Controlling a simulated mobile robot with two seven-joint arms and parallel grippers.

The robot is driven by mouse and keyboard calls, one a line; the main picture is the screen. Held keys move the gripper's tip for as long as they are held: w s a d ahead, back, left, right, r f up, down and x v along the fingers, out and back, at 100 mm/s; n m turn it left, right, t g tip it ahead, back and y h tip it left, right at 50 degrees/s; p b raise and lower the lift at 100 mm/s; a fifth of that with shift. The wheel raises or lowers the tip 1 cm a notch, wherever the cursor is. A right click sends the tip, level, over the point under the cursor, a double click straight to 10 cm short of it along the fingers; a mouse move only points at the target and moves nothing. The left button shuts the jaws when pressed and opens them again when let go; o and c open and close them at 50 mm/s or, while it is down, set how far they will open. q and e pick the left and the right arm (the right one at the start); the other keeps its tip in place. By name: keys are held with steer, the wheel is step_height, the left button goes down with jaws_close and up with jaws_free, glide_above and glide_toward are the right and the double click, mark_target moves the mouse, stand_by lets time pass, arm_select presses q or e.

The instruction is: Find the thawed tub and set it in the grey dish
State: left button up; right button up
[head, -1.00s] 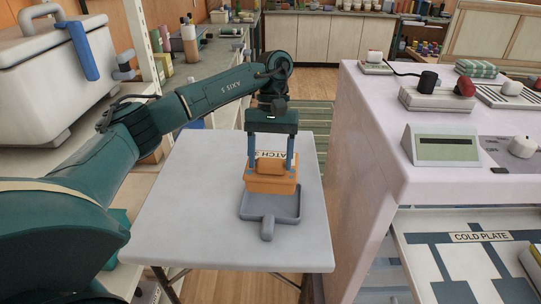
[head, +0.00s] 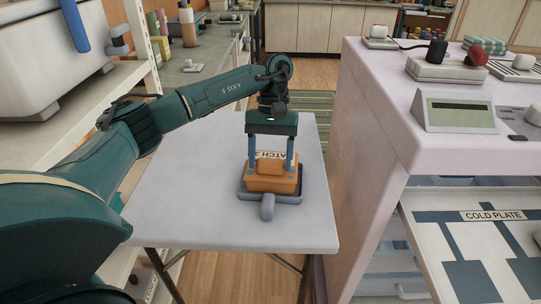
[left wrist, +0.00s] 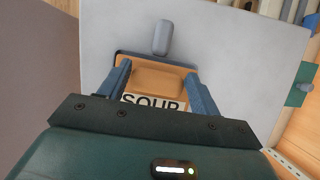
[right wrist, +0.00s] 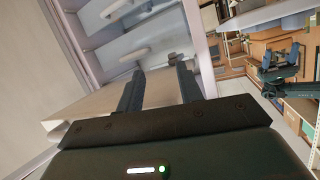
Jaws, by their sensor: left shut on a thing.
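An orange tub (head: 270,184) with a rounded lid sits within the rim of the grey dish (head: 267,208), on the small table. A label partly reading "ATCH 3" shows behind its lid. My left gripper (head: 270,170) is shut on the tub, one finger on each side. In the left wrist view the tub (left wrist: 155,79) shows a label that seems to read "SOUP", and the dish's handle (left wrist: 161,38) points away. Whether the tub's base touches the dish floor is hidden. My right gripper (right wrist: 157,72) is open and empty in the right wrist view.
The pale table (head: 190,210) is clear around the dish. A counter (head: 375,110) with devices stands to the right, above a drawer with a "COLD PLATE" label (head: 493,216). Shelves and a white lidded chest (head: 35,70) stand on the left.

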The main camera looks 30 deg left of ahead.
arm_select(q)
steer(key=shift+f+b, duration=0.35)
steer(key=shift+f, duration=0.1)
arm_select(e)
steer(key=shift+f, duration=0.55)
arm_select(q)
steer(key=o, duration=1.3)
arm_select(e)
steer(key=shift+r, duration=0.1)
arm_select(q)
steer(key=shift+w+r, duration=0.1)
steer(key=shift+r, duration=0.05)
steer(key=p+v, duration=0.3)
steer(key=v, duration=0.9)
steer(key=shift+w+a+r+p, duration=0.1)
steer(key=shift+a+r+p, duration=0.05)
steer(key=shift+r+p, duration=0.2)
arm_select(e)
steer(key=shift+w+a+g, duration=0.3)
steer(key=shift+a+g, duration=0.3)
steer(key=shift+a, duration=0.1)
